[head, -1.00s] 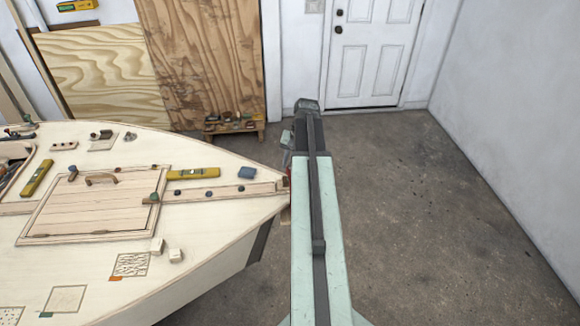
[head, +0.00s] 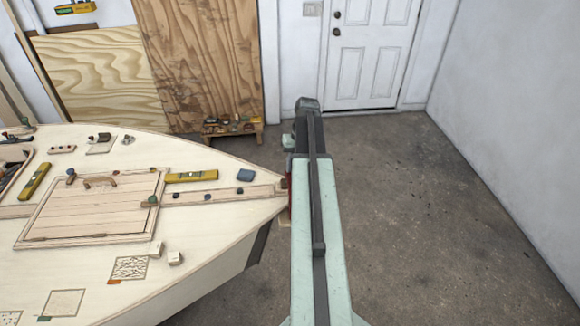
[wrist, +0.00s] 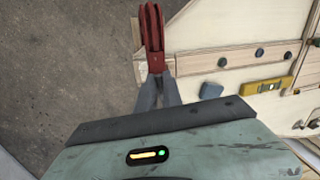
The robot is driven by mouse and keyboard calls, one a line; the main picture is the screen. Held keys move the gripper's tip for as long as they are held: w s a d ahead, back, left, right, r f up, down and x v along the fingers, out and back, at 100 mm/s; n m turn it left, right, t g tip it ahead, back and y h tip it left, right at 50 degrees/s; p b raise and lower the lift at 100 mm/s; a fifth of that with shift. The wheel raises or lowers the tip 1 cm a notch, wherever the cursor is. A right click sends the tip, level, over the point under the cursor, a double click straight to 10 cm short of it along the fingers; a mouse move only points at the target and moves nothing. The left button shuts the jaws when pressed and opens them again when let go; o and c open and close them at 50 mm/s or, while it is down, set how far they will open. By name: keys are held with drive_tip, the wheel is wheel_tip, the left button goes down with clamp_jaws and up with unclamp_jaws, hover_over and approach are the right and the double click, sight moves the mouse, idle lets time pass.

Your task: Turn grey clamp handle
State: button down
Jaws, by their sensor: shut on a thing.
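In the wrist view my gripper (wrist: 156,76) is shut at the tip of the pale boat hull (wrist: 210,25). Its grey sides run up from the teal wrist body and draw together at a long red part (wrist: 153,38), which stands beside the bow. The red part also shows as a sliver (head: 290,196) beside my arm in the head view. I cannot make out a separate grey clamp handle; the place of grip is small and partly hidden. In the head view my arm covers my gripper.
The plywood deck (head: 210,225) fills the left, with a hatch (head: 100,205), a yellow level (head: 191,176) and a blue block (head: 245,175). A low wooden stand (head: 233,128) holds small items by the back wall. The concrete floor (head: 440,220) to the right is clear.

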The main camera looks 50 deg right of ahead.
drive_tip(key=w+d+n+g, duration=0.1)
drive_tip(key=n, duration=0.7)
drive_tip(key=d+n+g+h, duration=0.1)
drive_tip(key=n, duration=0.7)
drive_tip(key=w+d+n+g+h, duration=0.1)
drive_tip(key=n, duration=0.8)
drive_tip(key=shift+w+d, duration=0.2)
drive_tip(key=shift+w, duration=0.15)
idle(0.9)
drive_tip(key=c, duration=1.5)
unclamp_jaws()
drive_tip(key=shift+w, duration=0.1)
